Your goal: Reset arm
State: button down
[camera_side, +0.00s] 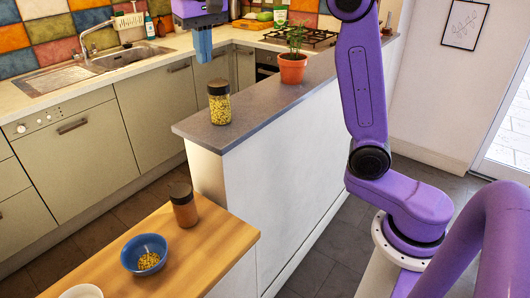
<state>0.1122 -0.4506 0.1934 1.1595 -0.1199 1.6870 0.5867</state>
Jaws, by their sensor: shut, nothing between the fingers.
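My gripper (203,50) is at the top of the view, pointing down with its blue fingers shut and nothing between them. It appears above and slightly left of a glass jar (219,108) with a dark lid and yellow contents, which stands upright on the grey ledge (250,114). The gripper looks apart from the jar. My purple arm stands at the right, and its upper part leaves the top of the frame.
A potted plant (292,69) stands farther back on the ledge. The lower wooden counter (203,255) holds a dark-lidded brown jar (183,205), a blue bowl (145,254) with yellow bits and a white bowl (81,292). A sink (60,80) and stove (300,37) are behind.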

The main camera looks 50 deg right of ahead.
jog(key=s+d+f+n, duration=0.1)
jog(key=s+f+n, duration=0.4)
jog(key=s, duration=0.5)
jog(key=s+d+f+n+g+y, duration=0.1)
jog(key=s+f+n, duration=0.4)
jog(key=s+f, duration=0.4)
jog(key=s+d+f+n, duration=0.1)
jog(key=s+f+n, duration=0.4)
jog(key=s, duration=0.7)
notch_tip(320, 180, down, 3)
jog(key=shift+s+r+n, duration=0.15)
jog(key=shift+s+n, duration=0.1)
jog(key=shift+n, duration=0.05)
